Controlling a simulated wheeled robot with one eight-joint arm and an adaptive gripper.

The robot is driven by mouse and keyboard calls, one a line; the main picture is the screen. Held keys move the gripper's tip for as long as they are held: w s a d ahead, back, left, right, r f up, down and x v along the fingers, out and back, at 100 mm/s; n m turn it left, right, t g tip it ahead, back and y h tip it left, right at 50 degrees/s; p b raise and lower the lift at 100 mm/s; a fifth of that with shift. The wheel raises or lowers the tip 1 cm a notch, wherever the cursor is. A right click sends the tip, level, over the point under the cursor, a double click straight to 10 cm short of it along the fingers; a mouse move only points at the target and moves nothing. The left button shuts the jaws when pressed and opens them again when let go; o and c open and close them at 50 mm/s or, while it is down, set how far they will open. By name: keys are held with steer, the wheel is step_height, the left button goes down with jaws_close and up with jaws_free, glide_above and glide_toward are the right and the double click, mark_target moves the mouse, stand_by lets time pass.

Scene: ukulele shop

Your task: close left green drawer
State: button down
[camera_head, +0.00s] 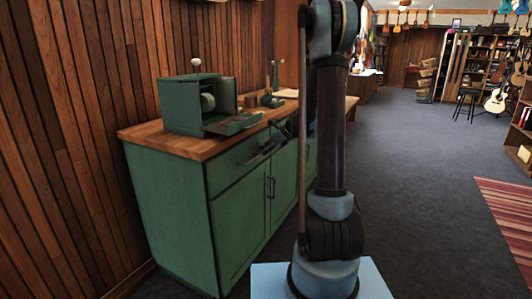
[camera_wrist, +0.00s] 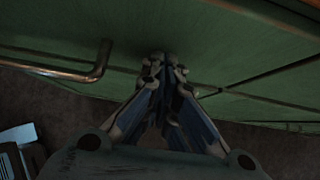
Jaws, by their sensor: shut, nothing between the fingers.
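The green cabinet (camera_head: 170,210) with a wooden top stands along the left wall. Its left green drawer (camera_head: 228,168) is the upper front panel, above a door with a dark handle (camera_head: 271,187). In the head view the drawer front looks about flush with the door below; a small gap cannot be ruled out. My gripper (camera_wrist: 165,62) is shut and empty, its tips at or very near a green front panel (camera_wrist: 215,35) in the wrist view. A metal bar handle (camera_wrist: 85,75) is left of the tips. In the head view my arm partly hides the cabinet's right part.
A green box-like device (camera_head: 187,105) with an open front sits on the wooden top (camera_head: 150,135), with small tools behind it. Grey floor (camera_head: 420,200) is open to the right, with a striped rug (camera_head: 510,205) beyond. Guitars and shelves are far back.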

steer(key=s+d+f+v, duration=0.1)
steer(key=d+f+v, duration=0.1)
steer(key=v, duration=1.1)
steer(key=s+a+n+g+h, duration=0.2)
steer(key=s+n+h, duration=0.2)
steer(key=s+n, duration=1.3)
steer(key=s+d+f+n+h, duration=0.1)
steer(key=s+d+f+n, duration=0.1)
steer(key=s, duration=1)
steer(key=s+d+f+n+h, duration=0.2)
steer(key=s+f+n, duration=0.3)
steer(key=s, duration=0.6)
steer(key=shift+s+d+f+n+g+h, duration=0.3)
steer(key=shift+s+d+f, duration=0.1)
steer(key=shift+f, duration=0.3)
